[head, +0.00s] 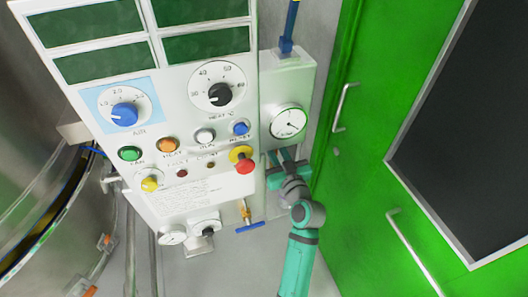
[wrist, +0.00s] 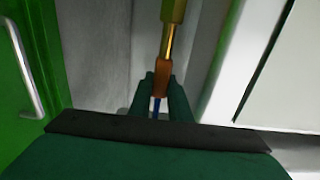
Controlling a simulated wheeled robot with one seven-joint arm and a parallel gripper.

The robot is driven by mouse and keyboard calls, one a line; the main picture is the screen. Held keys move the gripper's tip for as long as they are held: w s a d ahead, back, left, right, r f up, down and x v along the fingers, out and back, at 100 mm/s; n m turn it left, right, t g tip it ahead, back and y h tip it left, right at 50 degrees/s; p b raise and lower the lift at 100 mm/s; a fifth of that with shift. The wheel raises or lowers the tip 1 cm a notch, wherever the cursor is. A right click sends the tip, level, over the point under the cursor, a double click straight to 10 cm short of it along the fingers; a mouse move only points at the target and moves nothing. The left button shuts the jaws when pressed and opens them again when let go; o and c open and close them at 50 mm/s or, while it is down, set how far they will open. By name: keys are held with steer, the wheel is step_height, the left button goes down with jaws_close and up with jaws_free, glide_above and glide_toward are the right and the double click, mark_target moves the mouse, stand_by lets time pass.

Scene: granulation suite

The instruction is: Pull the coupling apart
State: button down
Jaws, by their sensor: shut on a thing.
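In the wrist view, my gripper (wrist: 163,83) has its two dark green fingers on either side of a brown coupling piece (wrist: 161,78), shut on it. A brass stem (wrist: 168,42) runs from this piece to an olive-yellow part (wrist: 173,10) at the top edge, in one line with it. A bit of blue (wrist: 156,108) shows between the fingers beyond the brown piece. In the head view, my gripper (head: 287,162) is just below the pressure gauge (head: 289,122), at the right edge of the control panel. The coupling cannot be made out there.
The control panel (head: 185,195) with knobs and buttons stands left of my gripper, its red stop button (head: 244,166) close by. A brass valve with a blue handle (head: 250,227) is below. A green door (head: 352,150) is at right, a steel vessel (head: 40,215) at left.

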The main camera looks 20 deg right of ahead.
steer(key=shift+r, duration=0.55)
steer(key=c, duration=1.9)
jaws_free()
steer(key=shift+r, duration=0.1)
steer(key=shift+s+f, duration=0.15)
steer(key=shift+f, duration=0.05)
steer(key=shift+s, duration=0.3)
steer(key=s, duration=1)
steer(key=shift+a, duration=0.15)
